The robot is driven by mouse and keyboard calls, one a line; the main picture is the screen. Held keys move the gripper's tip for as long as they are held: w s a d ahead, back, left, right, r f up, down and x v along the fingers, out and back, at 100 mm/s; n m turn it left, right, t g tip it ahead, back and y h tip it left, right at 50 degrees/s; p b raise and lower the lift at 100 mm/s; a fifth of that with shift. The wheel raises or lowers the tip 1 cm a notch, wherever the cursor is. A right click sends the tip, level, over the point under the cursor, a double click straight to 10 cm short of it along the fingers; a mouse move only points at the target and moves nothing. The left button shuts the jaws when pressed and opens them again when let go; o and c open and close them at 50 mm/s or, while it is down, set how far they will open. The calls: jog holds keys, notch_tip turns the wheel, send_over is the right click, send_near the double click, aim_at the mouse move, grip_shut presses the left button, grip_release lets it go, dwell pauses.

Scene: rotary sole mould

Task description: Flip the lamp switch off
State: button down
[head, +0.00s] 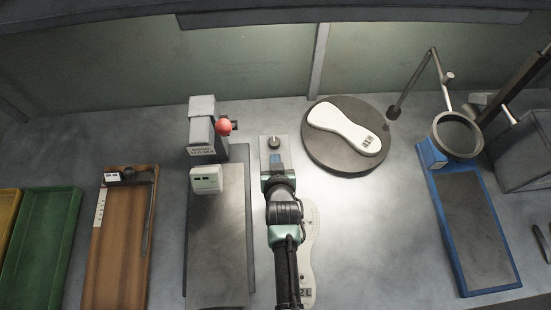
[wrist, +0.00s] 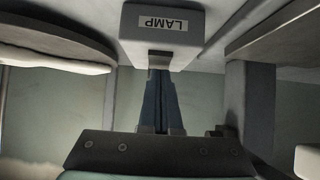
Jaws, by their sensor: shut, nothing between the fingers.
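The lamp switch box (wrist: 137,22) is pale, with an upside-down LAMP label, at the top of the wrist view. A dark switch part (wrist: 160,54) shows at its lower edge. In the head view I take the pale grey plate (head: 267,147) with a dark round knob (head: 274,143) as this same box. My gripper (head: 275,160) is right in front of it and hides its near part. In the wrist view my gripper's dark blue fingers (wrist: 157,76) are together and empty, with tips close to the switch. I cannot tell whether they touch it.
A round dark turntable (head: 318,152) with a white sole stands to the right. A grey press with a red ball (head: 224,126) stands close on the left.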

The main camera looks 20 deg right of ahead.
jog(key=shift+w+g, duration=0.15)
jog(key=shift+g, duration=0.15)
jog(key=shift+f, duration=0.25)
jog(key=shift+w+d+r, duration=0.15)
jog(key=shift+w+r, duration=0.15)
jog(key=shift+w, duration=0.45)
jog(key=shift+r, duration=0.15)
